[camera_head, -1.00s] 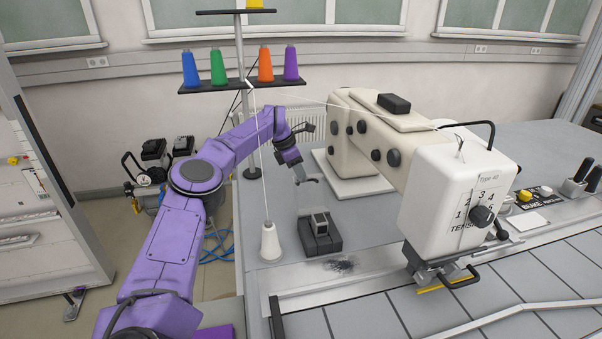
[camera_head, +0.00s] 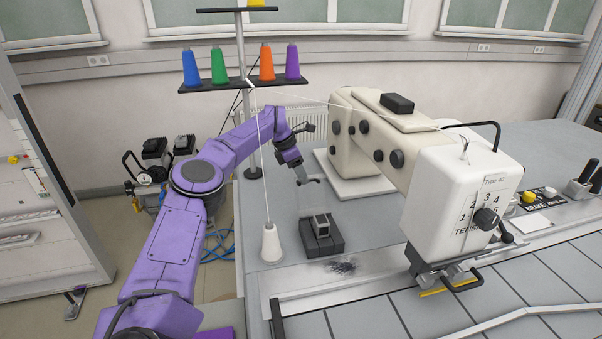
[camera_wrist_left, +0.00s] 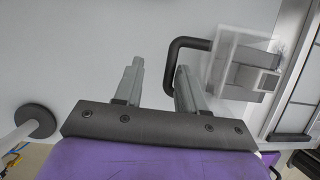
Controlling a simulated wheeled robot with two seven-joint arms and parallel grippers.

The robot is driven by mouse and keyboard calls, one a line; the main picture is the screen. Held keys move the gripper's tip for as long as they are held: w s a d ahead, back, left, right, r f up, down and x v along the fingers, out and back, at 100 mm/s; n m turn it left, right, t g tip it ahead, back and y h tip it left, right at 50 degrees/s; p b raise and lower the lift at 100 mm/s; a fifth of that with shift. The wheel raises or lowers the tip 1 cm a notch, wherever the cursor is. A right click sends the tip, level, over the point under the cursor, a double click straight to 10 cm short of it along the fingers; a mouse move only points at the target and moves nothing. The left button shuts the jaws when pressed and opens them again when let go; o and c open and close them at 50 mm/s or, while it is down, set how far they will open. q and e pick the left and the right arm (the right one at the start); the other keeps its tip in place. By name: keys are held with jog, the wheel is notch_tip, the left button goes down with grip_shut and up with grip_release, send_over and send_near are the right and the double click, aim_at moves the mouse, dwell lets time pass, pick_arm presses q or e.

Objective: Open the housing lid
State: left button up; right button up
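The housing is a small dark block with a lighter grey piece (camera_head: 320,228) on the table, left of the sewing machine. In the left wrist view, a see-through lid (camera_wrist_left: 232,38) covers the grey block (camera_wrist_left: 240,75) at the upper right. A black bent handle (camera_wrist_left: 188,43) sticks out from the lid's left side. My left gripper (camera_wrist_left: 158,75) is open. The handle's free end lies between its fingers in that view, nearer the right finger; contact cannot be told. In the head view the left gripper (camera_head: 303,176) is just behind the housing. My right gripper is out of view.
A white thread cone (camera_head: 271,243) stands left of the housing. A thread stand (camera_head: 243,85) with coloured spools rises behind my left arm. The cream sewing machine (camera_head: 440,200) fills the right side. Bare table lies between the housing and the machine.

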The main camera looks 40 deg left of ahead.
pick_arm(q)
jog(key=v, duration=1)
jog(key=shift+r, duration=0.3)
jog(key=shift+a, duration=0.1)
